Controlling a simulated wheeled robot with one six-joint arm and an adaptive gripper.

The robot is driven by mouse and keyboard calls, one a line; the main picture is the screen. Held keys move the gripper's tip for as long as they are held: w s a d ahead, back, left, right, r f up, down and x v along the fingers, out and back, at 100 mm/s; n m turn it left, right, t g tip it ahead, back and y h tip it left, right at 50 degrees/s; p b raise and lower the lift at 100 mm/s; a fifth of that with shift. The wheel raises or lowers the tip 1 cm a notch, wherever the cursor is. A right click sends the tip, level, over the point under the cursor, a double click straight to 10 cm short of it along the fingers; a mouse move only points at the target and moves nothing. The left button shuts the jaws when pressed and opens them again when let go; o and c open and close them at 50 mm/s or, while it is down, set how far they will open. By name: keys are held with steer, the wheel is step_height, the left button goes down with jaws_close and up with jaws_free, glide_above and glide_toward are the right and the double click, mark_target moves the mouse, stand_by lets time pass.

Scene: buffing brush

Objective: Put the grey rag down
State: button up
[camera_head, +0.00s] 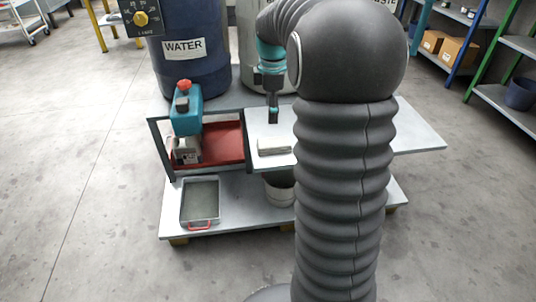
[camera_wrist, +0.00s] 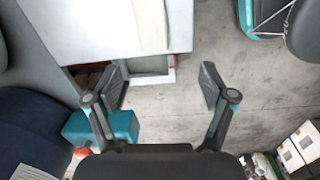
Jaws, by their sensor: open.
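The grey rag (camera_head: 274,146) is a flat, folded, pale grey-beige pad lying on the white tabletop (camera_head: 420,140). In the wrist view, what looks like the rag (camera_wrist: 151,25) is at the top, partly cut off by the picture edge. My gripper (camera_head: 273,116) is above the rag in the head view, with a small gap seen between them. In the wrist view my gripper (camera_wrist: 163,82) has its two fingers wide apart with nothing between them.
Left of the rag is a red tray (camera_head: 228,142) with a teal container (camera_head: 186,112). A grey pan (camera_head: 201,202) and a white bucket (camera_head: 280,190) are on the lower shelf. A blue WATER barrel (camera_head: 190,55) stands behind. The tabletop right of my arm is clear.

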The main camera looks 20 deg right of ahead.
steer(key=s+a+r+m+t, duration=0.1)
steer(key=s+a+r+m, duration=0.3)
steer(key=s, duration=0.3)
steer(key=s+a+r+m+t, duration=0.2)
steer(key=s+a+m, duration=0.1)
steer(key=s+a, duration=0.35)
steer(key=s+a+f+m+t, duration=0.1)
steer(key=s+a+f+m, duration=0.1)
steer(key=s, duration=0.4)
steer(key=s+a+f+m+t, duration=0.1)
steer(key=s+a+f+m, duration=0.1)
steer(key=s+m, duration=0.2)
steer(key=s, duration=0.3)
steer(key=shift+m, duration=0.4)
steer(key=shift+s, duration=0.1)
